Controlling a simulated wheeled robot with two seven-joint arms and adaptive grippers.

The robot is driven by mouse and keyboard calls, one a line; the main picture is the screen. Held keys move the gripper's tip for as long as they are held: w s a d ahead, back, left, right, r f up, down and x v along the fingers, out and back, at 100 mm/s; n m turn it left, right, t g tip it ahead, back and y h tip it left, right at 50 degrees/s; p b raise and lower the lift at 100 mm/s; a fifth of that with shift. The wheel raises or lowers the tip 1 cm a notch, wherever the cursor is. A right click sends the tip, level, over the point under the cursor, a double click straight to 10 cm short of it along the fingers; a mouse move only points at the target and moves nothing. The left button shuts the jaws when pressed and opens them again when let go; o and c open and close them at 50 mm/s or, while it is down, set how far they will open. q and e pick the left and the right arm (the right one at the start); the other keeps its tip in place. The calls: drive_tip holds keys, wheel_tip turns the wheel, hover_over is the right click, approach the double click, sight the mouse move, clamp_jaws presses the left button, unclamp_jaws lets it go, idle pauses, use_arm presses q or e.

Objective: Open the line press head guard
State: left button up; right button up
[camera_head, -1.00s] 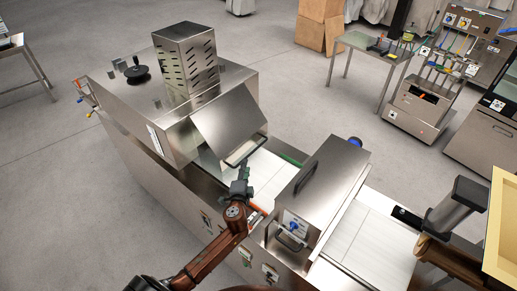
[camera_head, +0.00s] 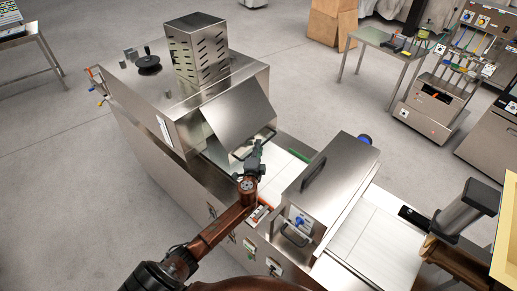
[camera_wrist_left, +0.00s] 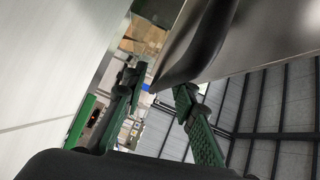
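A sloped steel guard (camera_head: 238,112) hangs on the front of the large steel machine, over the pale belt. Its bar handle (camera_head: 241,156) is at the lower edge. The dark curved handle (camera_wrist_left: 195,42) reaches down towards the gap between the fingertips. I cannot tell whether they touch it. My right gripper is not in view.
A steel box cover (camera_head: 345,165) with its own handle stands over the belt, right of my left arm. The pale belt (camera_head: 275,170) runs between it and the guard. A steel block with slots (camera_head: 197,50) rises on the machine. Open floor lies to the left.

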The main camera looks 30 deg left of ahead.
use_arm(q)
drive_tip(key=shift+c, duration=0.6)
clamp_jaws()
